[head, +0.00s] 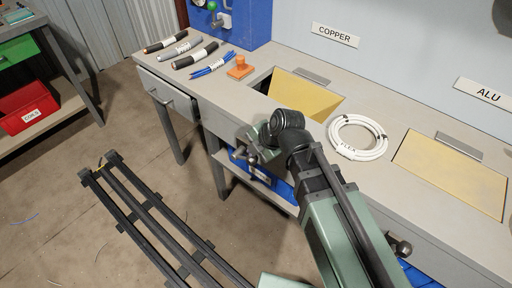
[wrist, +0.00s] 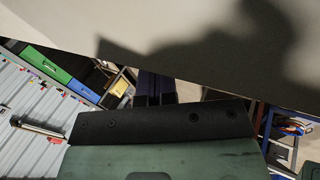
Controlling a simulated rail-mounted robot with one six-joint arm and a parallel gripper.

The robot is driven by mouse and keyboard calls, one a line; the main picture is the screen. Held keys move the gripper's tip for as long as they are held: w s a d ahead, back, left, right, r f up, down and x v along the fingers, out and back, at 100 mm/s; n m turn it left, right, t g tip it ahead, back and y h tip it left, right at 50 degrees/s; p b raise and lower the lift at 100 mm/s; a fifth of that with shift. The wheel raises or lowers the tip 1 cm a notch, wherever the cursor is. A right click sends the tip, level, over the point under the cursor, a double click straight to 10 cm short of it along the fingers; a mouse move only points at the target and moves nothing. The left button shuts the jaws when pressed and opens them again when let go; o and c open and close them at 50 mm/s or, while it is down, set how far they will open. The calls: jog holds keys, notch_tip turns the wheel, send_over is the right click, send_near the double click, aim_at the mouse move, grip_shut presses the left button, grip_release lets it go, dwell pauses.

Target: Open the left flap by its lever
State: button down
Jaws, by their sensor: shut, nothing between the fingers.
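The left flap (head: 308,95) is the yellow panel below the COPPER sign. It looks tilted down, with a dark gap along its left side. My gripper (head: 243,153) is at the bench's front edge, below and left of that flap, partly hidden by my own wrist. It is shut and empty. Metal parts of the left lever seem to be close beside it, but I cannot tell lever from fingers or whether they touch. In the wrist view a dark plate on my gripper fills the lower middle, and the lever is not clear.
The right flap (head: 450,173) lies flat below the ALU sign; its lever (head: 398,247) is on the bench front. A white cable coil (head: 358,136) lies between the flaps. Cable pieces (head: 195,55) and an orange block (head: 240,67) lie at left. A drawer (head: 168,95) sticks out.

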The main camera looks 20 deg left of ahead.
jog(key=shift+s+d+f, duration=0.2)
jog(key=shift+d+f, duration=0.1)
dwell(0.4)
jog(key=shift+r, duration=0.15)
jog(key=shift+w+a+r+p, duration=0.1)
jog(key=shift+w+r+p, duration=0.05)
jog(key=shift+r+p, duration=0.2)
jog(key=r+p, duration=0.2)
jog(key=w+r+p, duration=0.1)
jog(key=shift+a+r+p, duration=0.3)
jog(key=shift+r, duration=0.05)
jog(key=s+d+r+p, duration=0.2)
jog(key=d+r+p, duration=0.4)
jog(key=shift+d+r, duration=0.2)
jog(key=shift+r, duration=0.05)
